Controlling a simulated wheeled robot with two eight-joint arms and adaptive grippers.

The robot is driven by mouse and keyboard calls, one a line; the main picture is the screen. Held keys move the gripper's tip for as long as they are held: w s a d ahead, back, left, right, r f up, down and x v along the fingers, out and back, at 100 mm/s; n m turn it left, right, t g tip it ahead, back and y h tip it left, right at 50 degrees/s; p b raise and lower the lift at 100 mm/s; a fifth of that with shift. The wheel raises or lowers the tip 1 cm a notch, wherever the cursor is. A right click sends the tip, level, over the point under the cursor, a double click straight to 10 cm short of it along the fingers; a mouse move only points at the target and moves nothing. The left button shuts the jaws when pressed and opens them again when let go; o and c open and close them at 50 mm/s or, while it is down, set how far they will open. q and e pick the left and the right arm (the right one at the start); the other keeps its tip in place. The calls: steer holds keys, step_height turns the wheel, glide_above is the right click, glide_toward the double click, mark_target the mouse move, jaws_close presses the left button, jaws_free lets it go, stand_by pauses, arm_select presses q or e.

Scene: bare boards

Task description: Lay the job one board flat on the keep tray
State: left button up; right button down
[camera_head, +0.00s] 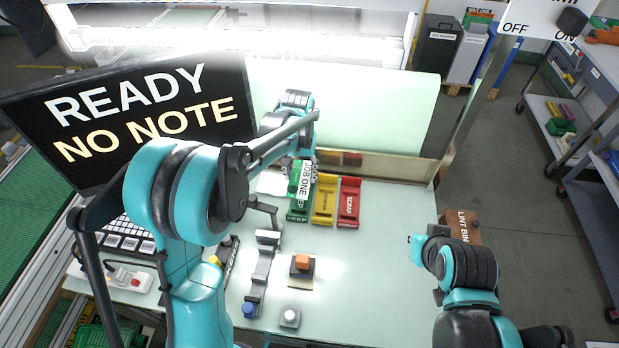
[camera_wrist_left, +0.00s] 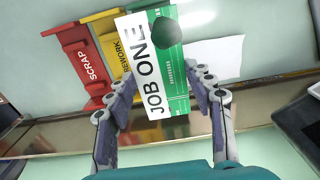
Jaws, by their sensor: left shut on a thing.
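The job one board (camera_head: 304,180) is green with a white JOB ONE label. My left gripper (camera_head: 303,160) is shut on it and holds it tilted over the green keep tray (camera_head: 297,215), whose far part it hides. In the left wrist view the board (camera_wrist_left: 153,70) stands between the two fingers of my left gripper (camera_wrist_left: 163,82), with a dark round part on its face. The keep tray cannot be told apart behind the board there. My right arm reaches in from the lower right, but its gripper does not show.
The yellow rework tray (camera_head: 324,206) and red scrap tray (camera_head: 348,206) stand right beside the keep tray. A READY NO NOTE screen (camera_head: 140,120) stands left. The bench's right half is mostly clear.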

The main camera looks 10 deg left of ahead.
mark_target(300, 178)
arm_select(q)
steer(key=shift+f, duration=0.15)
steer(key=shift+f+b, duration=2.9)
steer(key=shift+f, duration=1.1)
steer(key=shift+f, duration=0.35)
steer(key=o, duration=1.2)
steer(key=shift+o, duration=0.2)
steer(key=shift+r, duration=0.1)
step_height(300, 178, up, 12)
steer(key=shift+f, duration=0.1)
step_height(300, 178, up, 8)
steer(key=shift+f, duration=0.25)
